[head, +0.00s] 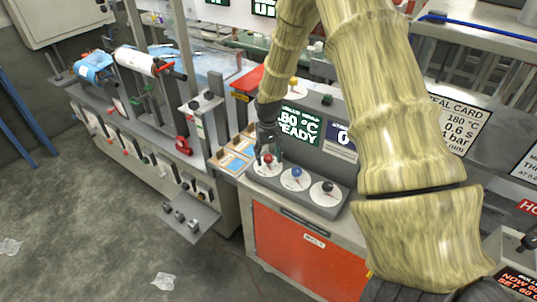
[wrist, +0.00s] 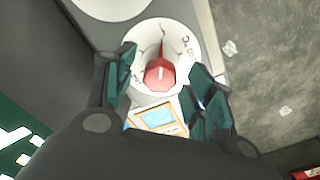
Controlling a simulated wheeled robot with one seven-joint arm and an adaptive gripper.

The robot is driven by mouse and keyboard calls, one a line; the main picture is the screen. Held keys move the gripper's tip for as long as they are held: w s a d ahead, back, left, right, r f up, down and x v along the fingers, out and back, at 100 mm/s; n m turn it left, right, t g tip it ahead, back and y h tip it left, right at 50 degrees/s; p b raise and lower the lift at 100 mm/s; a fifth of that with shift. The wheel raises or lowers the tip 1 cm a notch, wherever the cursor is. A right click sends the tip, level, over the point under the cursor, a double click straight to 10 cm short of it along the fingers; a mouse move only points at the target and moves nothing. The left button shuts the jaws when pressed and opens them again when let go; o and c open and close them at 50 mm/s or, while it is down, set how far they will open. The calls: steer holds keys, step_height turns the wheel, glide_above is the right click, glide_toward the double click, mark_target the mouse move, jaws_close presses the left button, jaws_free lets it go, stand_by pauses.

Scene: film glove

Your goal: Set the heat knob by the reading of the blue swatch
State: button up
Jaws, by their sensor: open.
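A red knob (head: 268,158) sits on a round white dial on the grey control panel; I take it as the heat knob, though its label is not readable. In the wrist view the red knob (wrist: 160,74) lies between the fingers of my gripper (wrist: 163,82). In the head view my gripper (head: 268,142) points down just above it. The fingers are open, apart from the knob on both sides. A framed card with a light blue swatch (wrist: 166,118) lies beside the dial. The swatch cards (head: 232,163) are left of the panel in the head view; their readings are not legible.
A blue knob (head: 297,173) and a black knob (head: 327,187) stand right of the red one. A seal card (head: 455,125) reads 180 °C.

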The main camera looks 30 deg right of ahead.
steer(key=shift+c, duration=0.3)
steer(key=c, duration=0.9)
steer(key=shift+c, duration=0.2)
steer(key=shift+n, duration=0.4)
steer(key=n, duration=0.4)
steer(key=shift+n+b, duration=0.4)
steer(key=n, duration=0.5)
steer(key=shift+w+d+n, duration=0.1)
steer(key=shift+n, duration=0.6)
steer(key=o, duration=1)
steer(key=shift+d, duration=0.1)
